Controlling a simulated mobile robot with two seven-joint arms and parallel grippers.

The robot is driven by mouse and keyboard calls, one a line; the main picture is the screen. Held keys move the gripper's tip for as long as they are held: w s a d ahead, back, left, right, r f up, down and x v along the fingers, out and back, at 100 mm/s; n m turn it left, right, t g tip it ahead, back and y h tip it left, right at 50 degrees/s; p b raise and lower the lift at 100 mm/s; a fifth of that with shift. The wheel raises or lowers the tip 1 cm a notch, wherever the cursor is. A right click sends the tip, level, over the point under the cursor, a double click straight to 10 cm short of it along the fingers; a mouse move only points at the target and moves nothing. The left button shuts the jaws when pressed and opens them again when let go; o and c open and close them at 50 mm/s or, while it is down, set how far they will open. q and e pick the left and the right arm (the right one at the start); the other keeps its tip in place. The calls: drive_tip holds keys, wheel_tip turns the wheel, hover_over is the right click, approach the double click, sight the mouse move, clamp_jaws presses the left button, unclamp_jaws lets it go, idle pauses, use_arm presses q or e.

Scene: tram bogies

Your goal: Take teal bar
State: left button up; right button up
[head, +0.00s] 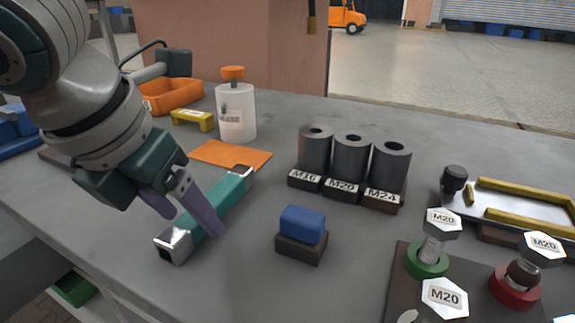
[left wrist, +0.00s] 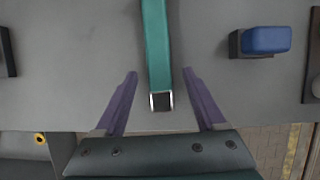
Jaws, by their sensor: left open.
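The teal bar (head: 222,203) lies on the grey table, with silver metal ends, running from the front left toward the back right. In the left wrist view the teal bar (left wrist: 157,50) runs up from its metal near end, which sits between the fingers. My left gripper (head: 190,222) is open over the bar's near half, one purple finger on each side. In the left wrist view the left gripper (left wrist: 160,85) shows a gap between each finger and the bar. How high the fingertips are above the table is hard to tell. My right gripper does not show.
A blue block on a dark base (head: 302,228) stands right of the bar. Dark sockets (head: 351,165) stand behind it. An orange sheet (head: 231,155), a white bottle (head: 236,113) and an orange bin (head: 172,97) are at the back. Bolts (head: 433,240) stand at the right.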

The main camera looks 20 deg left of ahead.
use_arm(q)
drive_tip(key=shift+w+f, duration=0.15)
drive_tip(key=shift+f, duration=0.3)
drive_tip(key=shift+c, duration=0.2)
clamp_jaws()
